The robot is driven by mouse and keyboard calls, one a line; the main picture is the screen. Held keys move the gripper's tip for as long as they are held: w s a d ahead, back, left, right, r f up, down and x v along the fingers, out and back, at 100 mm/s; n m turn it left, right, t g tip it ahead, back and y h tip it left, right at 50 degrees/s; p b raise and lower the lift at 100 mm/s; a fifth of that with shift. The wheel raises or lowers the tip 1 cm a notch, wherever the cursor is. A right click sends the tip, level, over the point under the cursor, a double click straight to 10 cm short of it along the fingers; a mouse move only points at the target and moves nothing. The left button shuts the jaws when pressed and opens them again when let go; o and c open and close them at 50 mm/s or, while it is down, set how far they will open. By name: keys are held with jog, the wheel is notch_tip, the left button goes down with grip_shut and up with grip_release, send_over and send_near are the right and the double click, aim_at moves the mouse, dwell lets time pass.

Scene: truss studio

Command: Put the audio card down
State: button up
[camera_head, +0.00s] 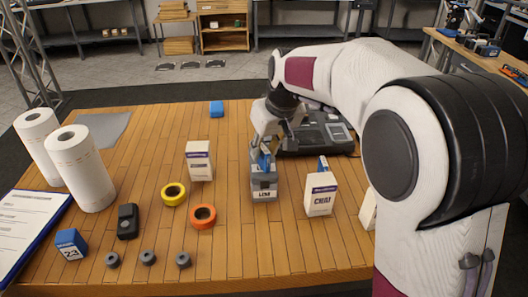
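My gripper (266,146) points down over the middle of the wooden table. A small blue card (265,160), which I take for the audio card, is at its fingertips, and the fingers look closed on it. The card is right above a grey box with a dark-lettered label (264,187). I cannot tell whether the card touches that box or is partly inside it. The fingers hide part of the card, and no writing on it can be read.
White boxes stand left (199,161) and right (320,194) of the grey box. A yellow tape roll (174,194) and an orange one (203,216) lie to its left. A dark device (330,133) stands behind.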

aim_at(265, 149)
jog(key=v, duration=0.5)
jog(key=shift+s+r, duration=0.1)
jog(key=shift+r, duration=0.1)
dwell(0.6)
jog(key=s+d+r+m, duration=0.1)
jog(key=s+d+r, duration=0.15)
jog(key=s, duration=0.55)
jog(key=s+d+r+m, duration=0.1)
jog(key=s+d, duration=0.3)
jog(key=s, duration=0.4)
jog(key=s+d+f+m+h, duration=0.1)
jog(key=s+d+f, duration=0.1)
jog(key=s, duration=0.6)
jog(key=s+d+f+m+t, duration=0.1)
jog(key=s+f, duration=0.3)
jog(key=s, duration=0.4)
jog(key=shift+s+d+f+m+h, duration=0.2)
jog(key=shift+s+d+m+h, duration=0.1)
jog(key=shift+d+h, duration=0.15)
dwell(3.0)
